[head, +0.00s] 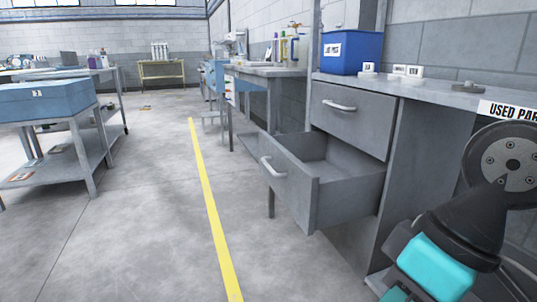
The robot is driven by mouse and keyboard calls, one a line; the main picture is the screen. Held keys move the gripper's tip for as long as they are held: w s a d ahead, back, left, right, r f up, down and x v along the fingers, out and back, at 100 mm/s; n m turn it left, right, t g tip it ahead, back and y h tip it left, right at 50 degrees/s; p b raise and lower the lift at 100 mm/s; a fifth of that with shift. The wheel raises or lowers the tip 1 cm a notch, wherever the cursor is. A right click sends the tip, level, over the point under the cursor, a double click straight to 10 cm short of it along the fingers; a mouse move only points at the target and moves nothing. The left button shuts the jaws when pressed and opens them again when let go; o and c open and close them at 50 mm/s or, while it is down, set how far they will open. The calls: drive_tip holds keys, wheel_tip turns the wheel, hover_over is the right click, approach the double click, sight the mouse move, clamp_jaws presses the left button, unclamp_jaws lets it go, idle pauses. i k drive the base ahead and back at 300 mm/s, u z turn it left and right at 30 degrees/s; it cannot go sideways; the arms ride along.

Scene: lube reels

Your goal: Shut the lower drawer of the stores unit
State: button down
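The grey stores unit (392,160) stands at the right, against the block wall. Its lower drawer (288,191) is pulled well out, and its inside looks empty in the part that shows. The drawer's front has a pale bar handle (273,167). The upper drawer (350,115) above it is shut and has a similar handle (339,106). My arm shows at the bottom right, to the right of the open drawer and apart from it. My gripper's fingertips are not in view.
A blue bin (351,53) and small labelled boxes (399,70) sit on the unit's top. A bench (265,71) stands beyond. The floor along the yellow line (207,195) is clear.

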sight(323, 180)
drive_tip(key=u, duration=0.55)
drive_tip(key=i, duration=1.65)
drive_tip(key=z, duration=0.6)
